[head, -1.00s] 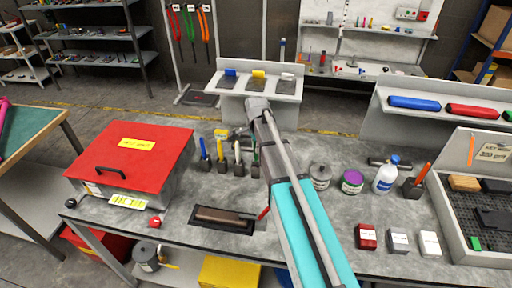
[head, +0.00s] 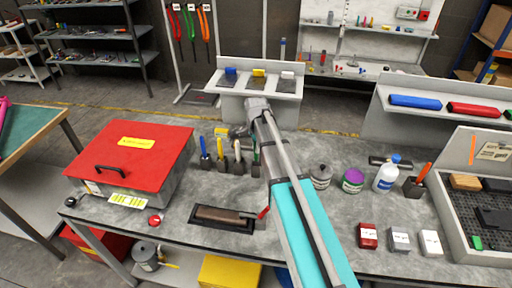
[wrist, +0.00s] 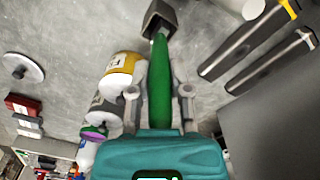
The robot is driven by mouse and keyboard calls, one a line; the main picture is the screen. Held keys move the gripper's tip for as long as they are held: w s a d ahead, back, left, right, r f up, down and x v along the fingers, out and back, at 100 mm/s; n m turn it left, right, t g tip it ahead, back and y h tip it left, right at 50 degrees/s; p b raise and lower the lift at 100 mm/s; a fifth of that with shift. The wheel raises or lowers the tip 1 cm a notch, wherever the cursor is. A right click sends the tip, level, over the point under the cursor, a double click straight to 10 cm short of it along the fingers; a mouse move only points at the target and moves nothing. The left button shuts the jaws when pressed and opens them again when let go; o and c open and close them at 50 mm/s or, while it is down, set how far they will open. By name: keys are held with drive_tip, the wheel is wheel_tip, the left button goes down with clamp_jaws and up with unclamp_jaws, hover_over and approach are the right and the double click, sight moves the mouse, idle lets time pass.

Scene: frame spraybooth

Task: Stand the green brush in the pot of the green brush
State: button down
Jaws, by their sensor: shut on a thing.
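The green brush (wrist: 160,88) lies between the two fingers of my gripper (wrist: 160,93) in the wrist view, and the gripper is shut on it. Its far end meets the mouth of a dark square pot (wrist: 155,20) at the top of that view. I cannot tell how deep the end sits in the pot. In the head view a bit of the green brush (head: 256,157) shows beside my arm, at the right end of a row of dark pots. My arm hides most of the brush, its pot and the fingers there.
Other pots (head: 221,165) with brushes stand close to the left. A grey can (head: 320,178), a purple-topped can (head: 352,182) and a white bottle (head: 386,176) stand to the right. A red-lidded box (head: 130,150) is at the left. A recessed tray (head: 245,226) lies in front.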

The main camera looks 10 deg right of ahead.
drive_tip(key=shift+f+b, duration=0.6)
drive_tip(key=shift+f, duration=0.1)
idle(0.3)
drive_tip(key=shift+c, duration=2.4)
unclamp_jaws()
drive_tip(key=shift+r, duration=0.15)
